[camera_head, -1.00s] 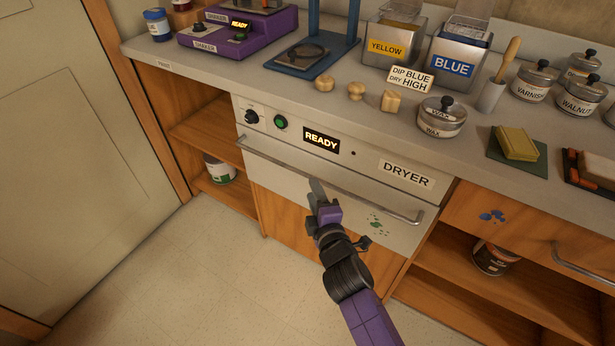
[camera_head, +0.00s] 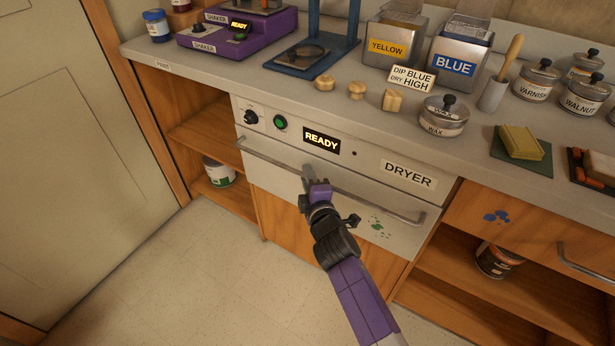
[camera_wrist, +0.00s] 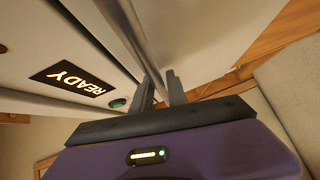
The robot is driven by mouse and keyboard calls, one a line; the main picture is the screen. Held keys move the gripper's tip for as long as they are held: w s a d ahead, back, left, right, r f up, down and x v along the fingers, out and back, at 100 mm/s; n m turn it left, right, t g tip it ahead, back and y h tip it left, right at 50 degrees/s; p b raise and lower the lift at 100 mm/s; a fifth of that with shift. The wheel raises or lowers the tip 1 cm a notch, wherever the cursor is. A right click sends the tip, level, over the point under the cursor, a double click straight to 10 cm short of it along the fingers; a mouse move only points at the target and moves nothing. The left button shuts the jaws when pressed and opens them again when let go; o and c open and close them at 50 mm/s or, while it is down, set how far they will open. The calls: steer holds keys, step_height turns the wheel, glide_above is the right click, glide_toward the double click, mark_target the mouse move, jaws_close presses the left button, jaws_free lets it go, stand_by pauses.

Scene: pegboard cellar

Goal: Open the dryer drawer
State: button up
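The dryer (camera_head: 350,155) is a white front built into the bench, with a lit READY display and a DRYER label. Its drawer (camera_head: 275,175) looks shut, with a long metal bar handle (camera_head: 385,207) across it. My gripper (camera_head: 307,170) is at the handle, left of its middle. In the wrist view, my gripper (camera_wrist: 161,82) has its two fingers apart, and the handle bar (camera_wrist: 125,32) runs down between them. I cannot tell whether either finger touches the bar.
The dryer's black knob (camera_head: 250,117) and green button (camera_head: 280,122) sit at its upper left. The wax jar (camera_head: 444,117) and wooden knobs (camera_head: 356,90) stand on the counter above. Another drawer handle (camera_head: 583,265) is at right. The floor (camera_head: 190,280) in front is clear.

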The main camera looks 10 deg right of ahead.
jaws_close()
stand_by(1.2)
